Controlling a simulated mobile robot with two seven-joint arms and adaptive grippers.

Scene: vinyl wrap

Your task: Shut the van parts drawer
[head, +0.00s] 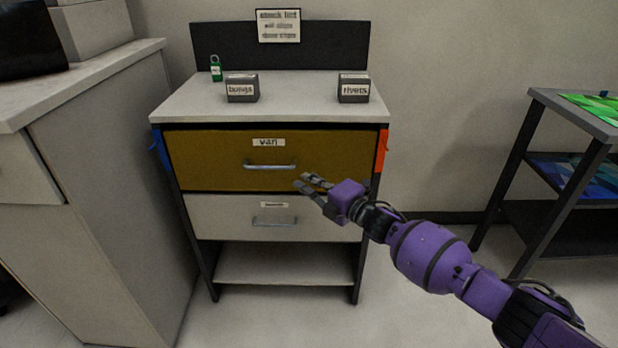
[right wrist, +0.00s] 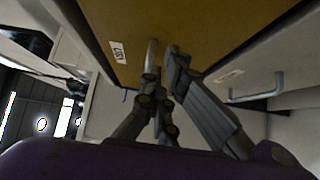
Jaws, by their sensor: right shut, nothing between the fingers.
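The van drawer (head: 215,160) has a brown front, a "van" label and a metal bar handle (head: 270,167). In the head view its front looks flush or nearly flush with the cabinet; I cannot tell if a small gap remains. Its brown front also fills the top of the right wrist view (right wrist: 200,25). My right gripper (head: 306,182) is shut and empty, in front of the drawer's lower right part, right of and below the handle. In the right wrist view the fingertips (right wrist: 166,58) are close to the front and handle; contact is unclear. My left gripper is not in view.
A pale lower drawer (head: 225,222) with its own handle sits below, over an open shelf (head: 285,265). Bungs (head: 241,90) and rivets (head: 354,90) boxes and a green padlock-like item (head: 215,69) stand on top. A counter (head: 90,85) is left, a dark rack (head: 500,170) right.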

